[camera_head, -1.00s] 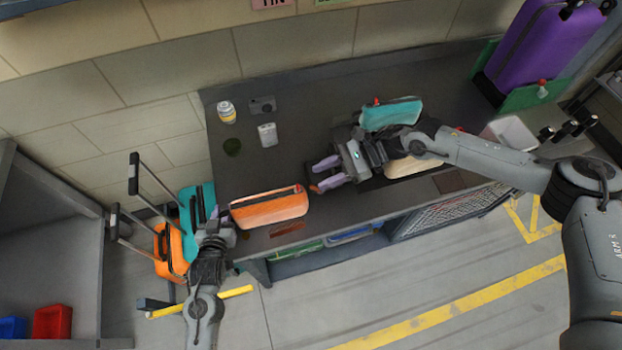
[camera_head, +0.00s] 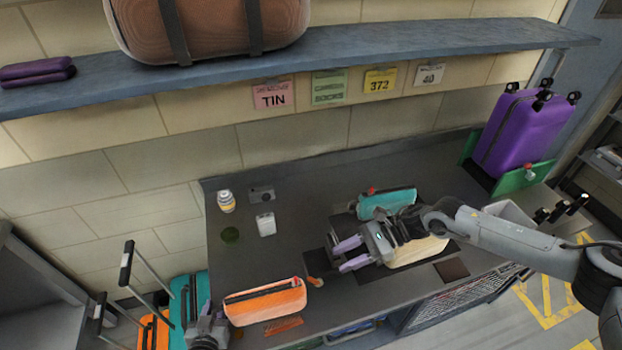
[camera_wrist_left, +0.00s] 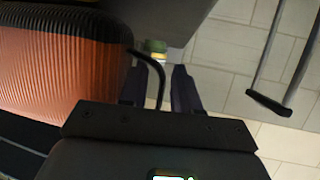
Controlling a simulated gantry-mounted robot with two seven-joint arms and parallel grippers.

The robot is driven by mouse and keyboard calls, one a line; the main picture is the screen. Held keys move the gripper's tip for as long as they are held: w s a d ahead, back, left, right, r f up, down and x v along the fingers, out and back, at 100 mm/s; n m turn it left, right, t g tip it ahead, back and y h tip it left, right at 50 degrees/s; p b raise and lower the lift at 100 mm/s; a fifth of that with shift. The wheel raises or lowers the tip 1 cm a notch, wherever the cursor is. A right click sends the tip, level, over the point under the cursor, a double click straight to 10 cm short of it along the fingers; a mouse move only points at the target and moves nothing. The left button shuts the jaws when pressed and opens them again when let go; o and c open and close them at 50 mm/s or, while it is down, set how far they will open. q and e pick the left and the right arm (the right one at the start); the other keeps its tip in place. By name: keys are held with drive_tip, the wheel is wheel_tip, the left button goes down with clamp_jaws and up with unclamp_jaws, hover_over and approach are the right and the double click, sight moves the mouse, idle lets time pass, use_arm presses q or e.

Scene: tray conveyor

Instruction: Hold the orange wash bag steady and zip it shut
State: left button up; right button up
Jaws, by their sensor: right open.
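The orange wash bag (camera_head: 266,305) lies on the dark bench near its front edge. A dark zip strip runs along its top, with a small red spot at its right end; I cannot tell how far the zip is closed. In the left wrist view the bag (camera_wrist_left: 65,75) fills the left side, ribbed orange with a dark edge. My left gripper (camera_wrist_left: 157,80) is open beside the bag's left end, with a thin dark loop between its fingers, not clamped. My right gripper (camera_head: 338,259) is open and empty, to the right of the bag and apart from it.
A small orange item (camera_head: 315,281) lies right of the bag. A teal bag (camera_head: 386,203) and a cream bag (camera_head: 420,252) are by my right arm. A jar (camera_head: 226,201) and white box (camera_head: 265,224) stand behind. Suitcases (camera_head: 188,298) are at the left.

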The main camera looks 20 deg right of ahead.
use_arm(q)
drive_tip(key=shift+o, duration=1.4)
drive_tip(key=shift+s, duration=0.1)
